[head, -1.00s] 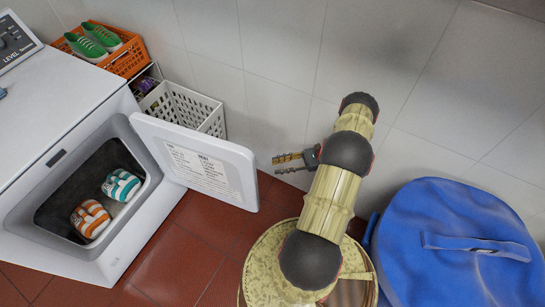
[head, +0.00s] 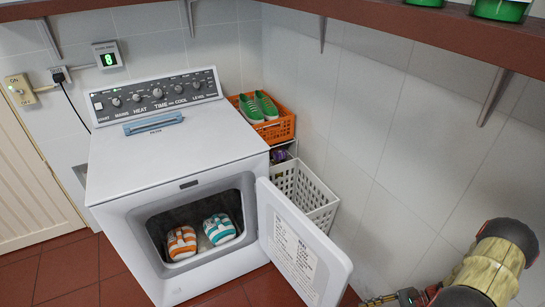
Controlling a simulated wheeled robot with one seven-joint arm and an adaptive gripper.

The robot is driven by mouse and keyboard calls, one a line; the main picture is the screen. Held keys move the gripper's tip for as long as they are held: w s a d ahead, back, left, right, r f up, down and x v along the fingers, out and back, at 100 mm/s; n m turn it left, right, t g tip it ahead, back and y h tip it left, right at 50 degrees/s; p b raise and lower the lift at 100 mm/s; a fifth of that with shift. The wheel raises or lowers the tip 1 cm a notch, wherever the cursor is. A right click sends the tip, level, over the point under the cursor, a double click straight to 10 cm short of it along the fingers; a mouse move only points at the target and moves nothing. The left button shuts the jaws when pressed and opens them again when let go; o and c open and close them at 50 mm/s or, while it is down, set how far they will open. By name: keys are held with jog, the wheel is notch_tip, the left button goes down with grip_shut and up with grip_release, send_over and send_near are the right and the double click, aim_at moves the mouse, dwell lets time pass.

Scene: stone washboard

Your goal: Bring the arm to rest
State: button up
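My arm (head: 492,262) shows at the lower right of the head view, its pale gold links and dark joints in front of the tiled wall. My gripper (head: 378,299) is at the bottom edge, just right of the open dryer door. Only part of its fingers shows, so I cannot tell whether it is open or shut. No held object is visible.
A white dryer (head: 165,165) stands with its door (head: 295,250) swung open. Orange and teal striped shoes (head: 181,243) (head: 219,229) lie inside. An orange crate (head: 275,130) holds green shoes (head: 259,106) above a white basket (head: 305,195). A shelf (head: 440,28) runs overhead.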

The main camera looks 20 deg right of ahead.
jog(key=w+a+r+n+g+h, duration=0.1)
jog(key=a+r+n+g+h, duration=0.2)
jog(key=r, duration=0.6)
jog(key=w+a+r+n+h+p, duration=0.15)
jog(key=r+n+h, duration=0.3)
jog(key=r, duration=0.55)
jog(key=w+a+r+n+g+h, duration=0.1)
jog(key=a+r+n+g+h, duration=0.15)
jog(key=r+n, duration=0.45)
jog(key=s+a+r+n+t+h, duration=0.1)
jog(key=a+r+n+t, duration=0.2)
jog(key=a+r, duration=0.6)
jog(key=s+a+r+n+t+h+p, duration=0.1)
jog(key=a+r+n+t, duration=0.2)
jog(key=a+r, duration=0.6)
notch_tip(320, 180, up, 5)
jog(key=shift+s+a+f+t+h, duration=0.25)
jog(key=shift+t+h, duration=0.15)
jog(key=shift+t, duration=0.35)
